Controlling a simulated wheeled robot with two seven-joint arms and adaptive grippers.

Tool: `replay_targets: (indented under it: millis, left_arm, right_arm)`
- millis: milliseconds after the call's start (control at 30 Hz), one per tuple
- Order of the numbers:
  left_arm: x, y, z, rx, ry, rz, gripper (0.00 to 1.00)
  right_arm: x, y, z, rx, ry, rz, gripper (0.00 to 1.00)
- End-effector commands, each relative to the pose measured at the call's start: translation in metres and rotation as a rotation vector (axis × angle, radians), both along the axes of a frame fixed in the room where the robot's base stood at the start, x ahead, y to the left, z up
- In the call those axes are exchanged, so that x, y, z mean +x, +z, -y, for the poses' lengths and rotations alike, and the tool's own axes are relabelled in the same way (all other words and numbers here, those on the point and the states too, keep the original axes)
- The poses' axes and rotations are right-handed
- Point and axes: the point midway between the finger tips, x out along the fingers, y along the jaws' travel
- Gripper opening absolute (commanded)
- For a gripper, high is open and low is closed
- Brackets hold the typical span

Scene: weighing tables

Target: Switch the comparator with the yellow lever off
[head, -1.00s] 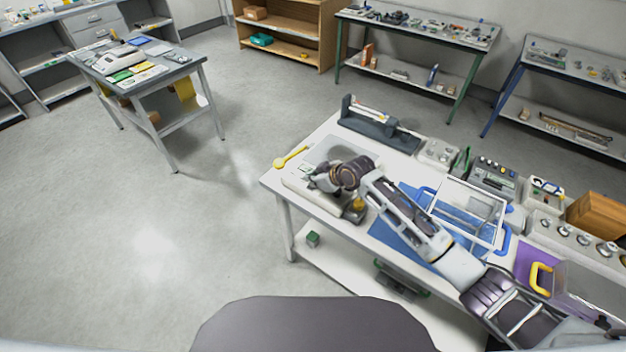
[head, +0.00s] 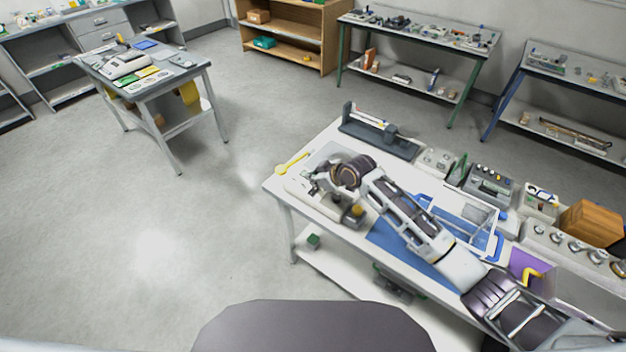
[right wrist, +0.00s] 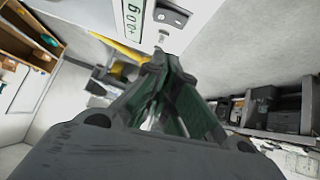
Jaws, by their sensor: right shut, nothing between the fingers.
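The comparator (head: 296,187) is a pale, low instrument at the left end of the white table. Its yellow lever (head: 291,164) sticks out to the left. A dark switch (right wrist: 172,14) sits beside the display, and the yellow lever (right wrist: 122,48) runs behind my fingers. My right gripper (head: 320,188) is over the comparator. In the wrist view its fingertips (right wrist: 160,64) are together and empty, just below the switch; contact cannot be told. My left gripper is not in view.
A dark rail-like instrument (head: 380,134) stands along the table's back edge. A yellow-topped piece (head: 356,210) is close to my right gripper. A blue mat (head: 388,240) lies under my forearm, and a wooden box (head: 592,222) stands right. Floor left of the table is clear.

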Motion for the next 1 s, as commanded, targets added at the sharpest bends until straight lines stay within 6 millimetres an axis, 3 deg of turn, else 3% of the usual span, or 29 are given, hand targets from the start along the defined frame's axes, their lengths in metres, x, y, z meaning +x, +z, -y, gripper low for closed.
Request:
replay_targets:
  millis: [1000]
  left_arm:
    - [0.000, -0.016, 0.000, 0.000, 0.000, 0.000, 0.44]
  right_arm:
    - [-0.045, 0.060, 0.048, -0.002, 0.000, -0.001, 0.00]
